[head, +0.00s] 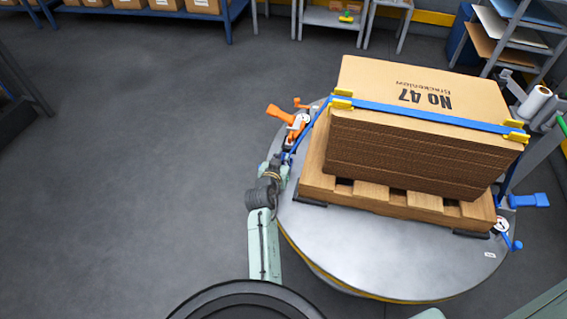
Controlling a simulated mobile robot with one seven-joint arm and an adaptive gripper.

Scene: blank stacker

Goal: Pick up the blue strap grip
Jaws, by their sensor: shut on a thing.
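My gripper (286,160) is at the left edge of the round grey turntable, beside the pallet's left end. It is shut on a small blue piece at the lower end of the blue strap (310,130), which looks like the blue strap grip (288,155). Most of it is hidden by the fingers. The strap runs up from there and across the top of the cardboard stack (425,150), over yellow corner guards (342,98). An orange-handled device (278,112) stands just behind my gripper. Another blue handle (530,200) sticks out on the turntable's right side.
The stack rests on a wooden pallet (400,203) on the turntable (350,240). A shelf rack (515,40) and a white roll (535,102) stand at the right. Shelving with boxes (130,14) is at the back. The floor at left is clear.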

